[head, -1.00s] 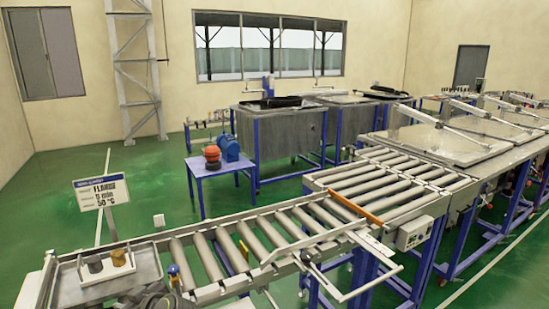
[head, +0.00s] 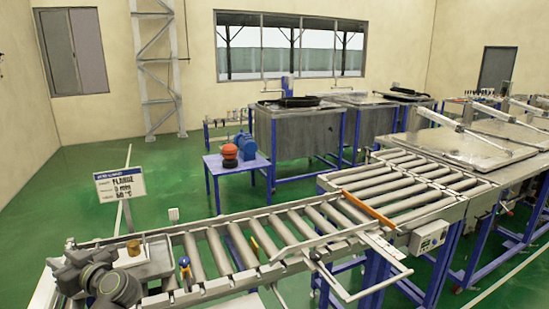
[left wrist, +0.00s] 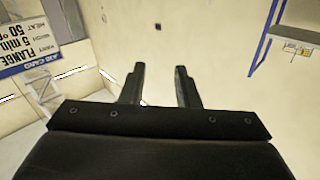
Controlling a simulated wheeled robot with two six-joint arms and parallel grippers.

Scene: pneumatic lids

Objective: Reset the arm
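My left arm (head: 98,277), dark grey, shows at the lower left of the head view, in front of the metal tray at the conveyor's near end. In the left wrist view my left gripper (left wrist: 160,85) has its two dark fingers apart with nothing between them, so it is open and empty. It cannot be made out clearly in the head view. The right gripper is in neither view.
A metal tray (head: 157,265) with a tan cylinder (head: 133,248) stands beside my arm. A roller conveyor (head: 258,241) runs right to lidded tanks (head: 459,153). A sign (head: 120,185) stands behind. A blue table (head: 237,167) holds a red-orange item (head: 229,154).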

